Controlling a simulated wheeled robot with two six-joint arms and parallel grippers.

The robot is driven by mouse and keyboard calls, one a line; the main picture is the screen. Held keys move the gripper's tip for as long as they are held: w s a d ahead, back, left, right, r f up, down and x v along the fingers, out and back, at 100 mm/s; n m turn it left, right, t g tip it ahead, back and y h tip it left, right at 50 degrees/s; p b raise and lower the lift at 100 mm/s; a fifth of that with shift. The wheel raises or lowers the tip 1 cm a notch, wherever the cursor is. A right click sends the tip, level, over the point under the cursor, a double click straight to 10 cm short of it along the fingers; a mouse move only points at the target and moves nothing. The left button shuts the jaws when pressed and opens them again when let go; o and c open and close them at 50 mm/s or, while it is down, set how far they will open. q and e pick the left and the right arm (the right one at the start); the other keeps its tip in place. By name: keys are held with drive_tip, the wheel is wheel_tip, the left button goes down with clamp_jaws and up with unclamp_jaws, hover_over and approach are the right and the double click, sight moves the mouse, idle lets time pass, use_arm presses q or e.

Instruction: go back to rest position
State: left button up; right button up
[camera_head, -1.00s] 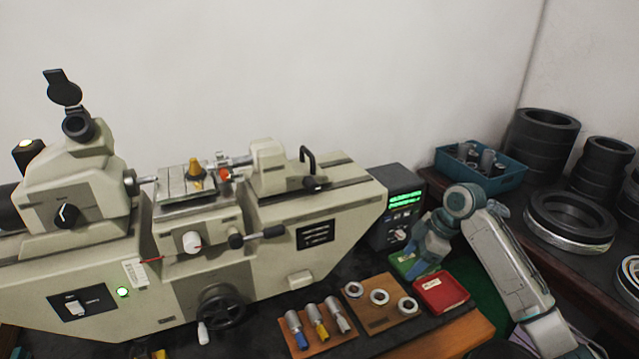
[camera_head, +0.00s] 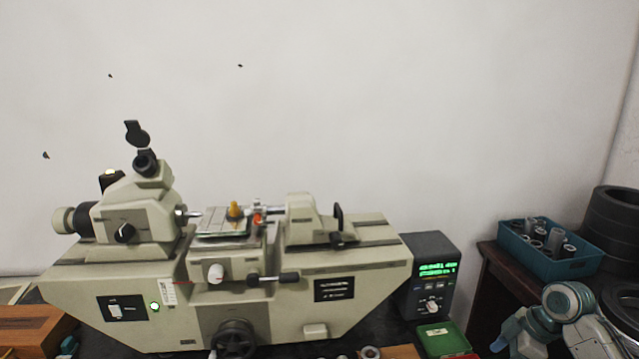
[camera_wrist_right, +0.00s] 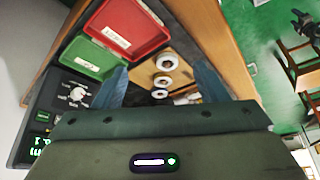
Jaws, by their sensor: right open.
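My right arm shows at the bottom right of the head view, with its gripper (camera_head: 505,335) near the lower edge, to the right of the green tray. In the right wrist view my right gripper (camera_wrist_right: 160,82) has its two blue fingers spread wide, with nothing between them. Below it, apart from the fingers, lie several metal rings (camera_wrist_right: 163,80) on a wooden board. My left gripper is in neither view.
The grey measuring machine (camera_head: 235,290) stands along the wall. A readout box (camera_head: 431,275) stands at its right end. A green tray (camera_wrist_right: 92,58) and a red tray (camera_wrist_right: 128,28) lie near the right gripper. A blue bin (camera_head: 550,250) and black rings (camera_head: 612,220) sit at right.

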drive_tip(key=s+a+f+m+h, duration=0.2)
drive_tip(key=s+a+f+m, duration=0.3)
drive_tip(key=s+a+f, duration=0.75)
drive_tip(key=s+a+m+t+h, duration=0.1)
drive_tip(key=s+m+h, duration=0.15)
drive_tip(key=s, duration=0.55)
drive_tip(key=s+a+m+h, duration=0.1)
drive_tip(key=s+m, duration=0.3)
drive_tip(key=s, duration=0.5)
drive_tip(key=d+f+g, duration=0.1)
drive_tip(key=d+f, duration=0.2)
drive_tip(key=f, duration=3.1)
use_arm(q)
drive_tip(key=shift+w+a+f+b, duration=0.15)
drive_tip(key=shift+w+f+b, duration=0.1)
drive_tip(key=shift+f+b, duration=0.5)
use_arm(e)
drive_tip(key=s+d+f+g, duration=0.1)
drive_tip(key=s+f, duration=1.6)
drive_tip(key=s, duration=0.1)
drive_tip(key=shift+f, duration=0.35)
drive_tip(key=shift+y, duration=0.25)
